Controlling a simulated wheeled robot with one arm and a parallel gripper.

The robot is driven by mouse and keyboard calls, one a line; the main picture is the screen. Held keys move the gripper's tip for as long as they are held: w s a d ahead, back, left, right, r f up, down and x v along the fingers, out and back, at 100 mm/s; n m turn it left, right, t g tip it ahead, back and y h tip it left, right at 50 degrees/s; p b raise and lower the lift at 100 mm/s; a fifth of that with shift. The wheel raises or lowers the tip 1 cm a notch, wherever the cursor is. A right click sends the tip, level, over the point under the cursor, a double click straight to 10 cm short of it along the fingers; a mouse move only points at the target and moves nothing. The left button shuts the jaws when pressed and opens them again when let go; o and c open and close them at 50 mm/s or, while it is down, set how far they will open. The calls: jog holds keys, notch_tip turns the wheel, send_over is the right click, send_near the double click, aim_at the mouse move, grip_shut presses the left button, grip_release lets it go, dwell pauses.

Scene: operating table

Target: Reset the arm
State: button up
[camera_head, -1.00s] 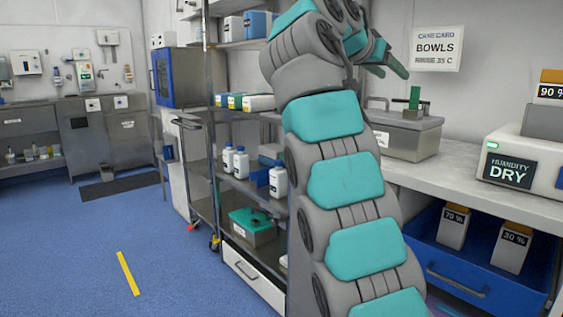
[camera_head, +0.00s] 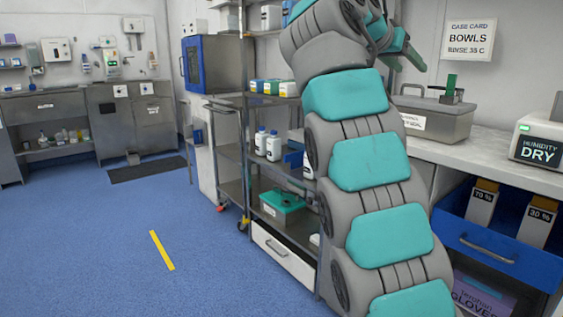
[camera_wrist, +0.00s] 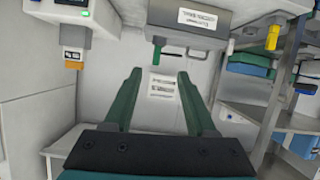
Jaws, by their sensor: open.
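My arm, grey with teal panels, rises through the right half of the head view. My gripper (camera_head: 408,50) is near the top of that view, with one green finger clearly showing and the rest partly hidden by the arm. In the wrist view my gripper (camera_wrist: 162,85) has its two green fingers spread wide apart with nothing between them. Past the fingertips are a white wall card (camera_wrist: 163,88) and a grey lidded case (camera_wrist: 190,25), shown upside down.
The grey case (camera_head: 437,118) stands on the counter beside my arm, below the BOWLS card (camera_head: 468,40). A humidity unit (camera_head: 540,145) is at right, above a blue drawer (camera_head: 500,240) with boxes. A shelf cart (camera_head: 285,257) stands left of my arm. The blue floor (camera_head: 90,240) at left is open.

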jog(key=s+f+n+g+y, duration=0.2)
jog(key=s+f, duration=0.3)
jog(key=f, duration=0.4)
jog(key=s+a+f+n+g+y, duration=0.1)
jog(key=s+f+n+y, duration=0.15)
jog(key=s+f, duration=0.4)
jog(key=s+f+n+g+y, duration=0.1)
jog(key=s+f+n+g, duration=0.2)
jog(key=f, duration=0.7)
jog(key=s+a+f+g+y, duration=0.1)
jog(key=s+a+f, duration=0.2)
jog(key=s+f, duration=0.5)
jog(key=s+a+f+n+g+y, duration=0.1)
jog(key=s+a+f+y, duration=0.1)
jog(key=s+a+f, duration=0.2)
jog(key=s+a+f+n+g+y, duration=0.1)
jog(key=s+a+f+g+y, duration=0.1)
jog(key=s+f, duration=0.9)
jog(key=s+a, duration=0.1)
jog(key=s, duration=0.6)
jog(key=shift+s+a+f, duration=0.3)
jog(key=shift+s, duration=0.05)
